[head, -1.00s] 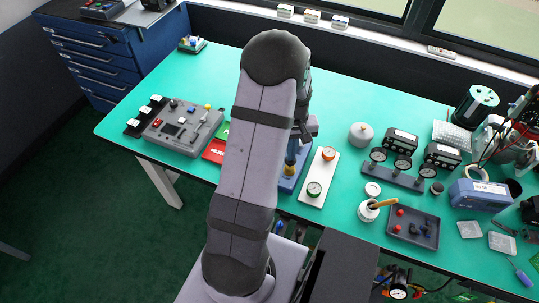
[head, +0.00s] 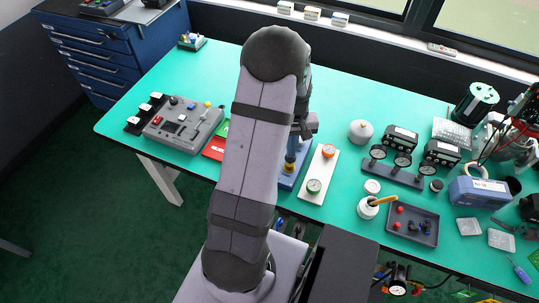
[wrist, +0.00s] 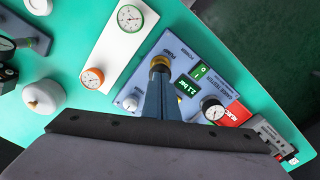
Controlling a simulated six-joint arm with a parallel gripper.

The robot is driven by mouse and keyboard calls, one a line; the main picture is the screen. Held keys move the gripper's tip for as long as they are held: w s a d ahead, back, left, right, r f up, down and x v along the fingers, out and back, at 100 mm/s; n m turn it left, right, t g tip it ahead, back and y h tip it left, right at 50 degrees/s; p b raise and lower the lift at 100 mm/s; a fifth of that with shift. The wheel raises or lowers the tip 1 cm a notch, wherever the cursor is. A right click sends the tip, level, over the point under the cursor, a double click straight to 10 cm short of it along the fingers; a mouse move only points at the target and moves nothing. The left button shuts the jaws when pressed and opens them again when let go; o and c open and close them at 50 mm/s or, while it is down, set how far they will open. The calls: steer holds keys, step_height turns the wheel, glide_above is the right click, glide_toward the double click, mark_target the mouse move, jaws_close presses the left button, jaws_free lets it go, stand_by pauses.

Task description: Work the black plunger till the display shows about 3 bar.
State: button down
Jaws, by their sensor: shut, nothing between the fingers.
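The blue-grey tester panel (wrist: 203,55) lies on the green table and carries the black plunger (wrist: 160,59), which has a brass-coloured collar. The plunger is partly hidden by my fingers in the wrist view. My gripper (wrist: 160,78) is shut and empty, its fingertips at the plunger's top; I cannot tell whether they touch it. The small dark display (wrist: 187,86) beside the fingers shows green digits that look like 2.1 bar. In the head view my arm hides most of the panel (head: 287,181), and the display is not seen.
A round white gauge (wrist: 213,109) and a green switch (wrist: 199,71) sit on the panel. A white plate (wrist: 112,48) with two gauges lies beside it. A grey control box (head: 183,125) stands to the left. Gauge stands and a tray (head: 432,213) are to the right.

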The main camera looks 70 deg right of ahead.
steer(key=shift+f, duration=0.35)
steer(key=shift+a+f+b, duration=0.1)
steer(key=shift+f+b, duration=0.5)
steer(key=shift+f, duration=0.25)
stand_by(1.2)
steer(key=shift+r, duration=0.1)
steer(key=shift+r+p, duration=1.2)
steer(key=shift+r, duration=0.25)
steer(key=shift+r, duration=0.15)
steer(key=shift+r+p, duration=2.05)
steer(key=shift+r, duration=0.35)
